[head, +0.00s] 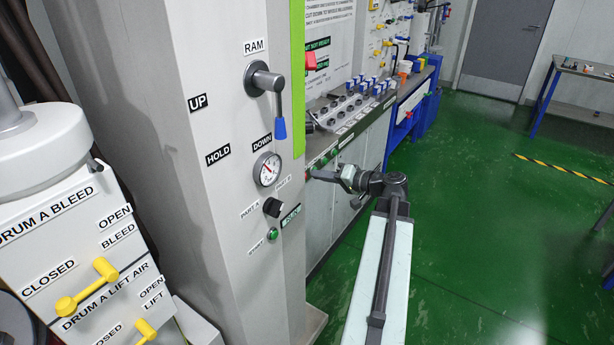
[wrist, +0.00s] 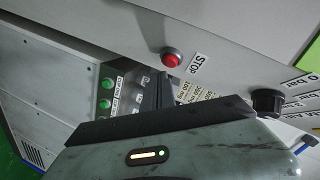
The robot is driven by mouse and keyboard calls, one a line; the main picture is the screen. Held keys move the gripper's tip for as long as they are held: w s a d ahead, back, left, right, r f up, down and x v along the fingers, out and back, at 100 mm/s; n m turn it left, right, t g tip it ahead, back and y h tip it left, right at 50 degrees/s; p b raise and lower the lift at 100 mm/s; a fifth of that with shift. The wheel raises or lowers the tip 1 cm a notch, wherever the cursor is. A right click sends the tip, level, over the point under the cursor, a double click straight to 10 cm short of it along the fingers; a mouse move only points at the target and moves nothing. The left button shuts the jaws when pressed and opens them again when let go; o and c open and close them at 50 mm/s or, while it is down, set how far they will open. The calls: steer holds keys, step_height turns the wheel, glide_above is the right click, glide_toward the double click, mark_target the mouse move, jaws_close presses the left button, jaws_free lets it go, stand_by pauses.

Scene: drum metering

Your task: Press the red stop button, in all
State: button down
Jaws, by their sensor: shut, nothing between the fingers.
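The red stop button (wrist: 172,60) shows in the wrist view on a pale grey panel, with a STOP label (wrist: 196,67) to its right. It does not show in the head view. My gripper (head: 313,174) is shut and empty in the head view, pointing left towards the right edge of the grey column (head: 225,190). In the wrist view the dark fingers (wrist: 163,88) reach up to just below the red button. I cannot tell whether they touch it.
The column's face carries a RAM lever (head: 280,125), a gauge (head: 266,169), a black knob (head: 273,207) and a green START button (head: 272,234). Open green floor (head: 480,240) lies right of my arm.

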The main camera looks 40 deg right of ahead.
stand_by(0.8)
steer(key=shift+w+a, duration=0.2)
steer(key=shift+a, duration=0.15)
steer(key=shift+w+a, duration=0.2)
steer(key=shift+a, duration=0.2)
stand_by(0.7)
steer(key=shift+d, duration=0.15)
steer(key=shift+s+d, duration=0.45)
steer(key=shift+d, duration=0.15)
steer(key=d, duration=0.1)
steer(key=s+d, duration=0.1)
steer(key=d, duration=0.1)
steer(key=s+d, duration=0.1)
steer(key=shift+s+d, duration=0.15)
steer(key=shift+s, duration=0.1)
